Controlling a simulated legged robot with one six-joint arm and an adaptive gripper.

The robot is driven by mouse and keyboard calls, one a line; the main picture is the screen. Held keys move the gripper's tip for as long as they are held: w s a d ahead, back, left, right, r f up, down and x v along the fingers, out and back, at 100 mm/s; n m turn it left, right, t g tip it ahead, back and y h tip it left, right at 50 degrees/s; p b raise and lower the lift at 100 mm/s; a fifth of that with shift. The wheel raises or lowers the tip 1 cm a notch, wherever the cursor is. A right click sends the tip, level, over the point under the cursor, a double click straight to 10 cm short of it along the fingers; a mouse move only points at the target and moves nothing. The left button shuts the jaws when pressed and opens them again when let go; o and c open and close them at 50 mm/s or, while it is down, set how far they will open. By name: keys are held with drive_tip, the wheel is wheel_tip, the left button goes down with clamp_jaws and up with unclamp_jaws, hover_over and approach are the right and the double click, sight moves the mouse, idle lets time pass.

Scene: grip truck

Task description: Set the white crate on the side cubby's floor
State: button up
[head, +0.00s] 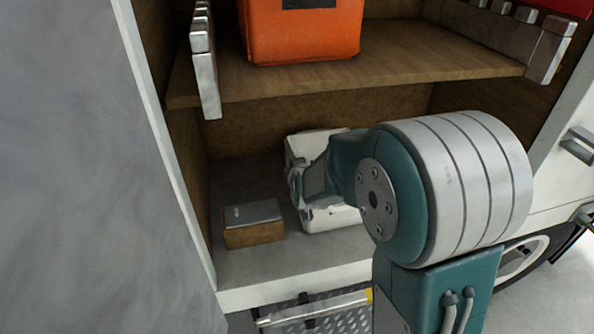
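The white crate (330,217) is inside the lower compartment of the side cubby, low at or just above the grey floor (243,267). I cannot tell whether its base touches the floor. My gripper (297,187) is at the crate's left side, reaching in from the right. My arm covers much of the crate's front and right side. The fingertips are small and partly hidden, so I cannot see whether they are closed on the crate.
A small brown box with a grey top (253,223) sits on the cubby floor left of the crate. A wooden shelf (420,62) above carries an orange case (302,30). A white sill (290,284) edges the floor. A grey panel (85,170) stands at the left.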

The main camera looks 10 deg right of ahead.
drive_tip(key=s+r+g, duration=0.2)
drive_tip(key=s+r, duration=0.1)
drive_tip(key=s, duration=0.7)
drive_tip(key=s+r+g, duration=0.2)
drive_tip(key=s+r, duration=0.1)
drive_tip(key=s, duration=0.8)
drive_tip(key=s+r+g, duration=0.2)
drive_tip(key=s+r, duration=0.1)
drive_tip(key=s, duration=0.8)
drive_tip(key=shift+d+r+g+y, duration=0.2)
drive_tip(key=shift+g+y, duration=0.2)
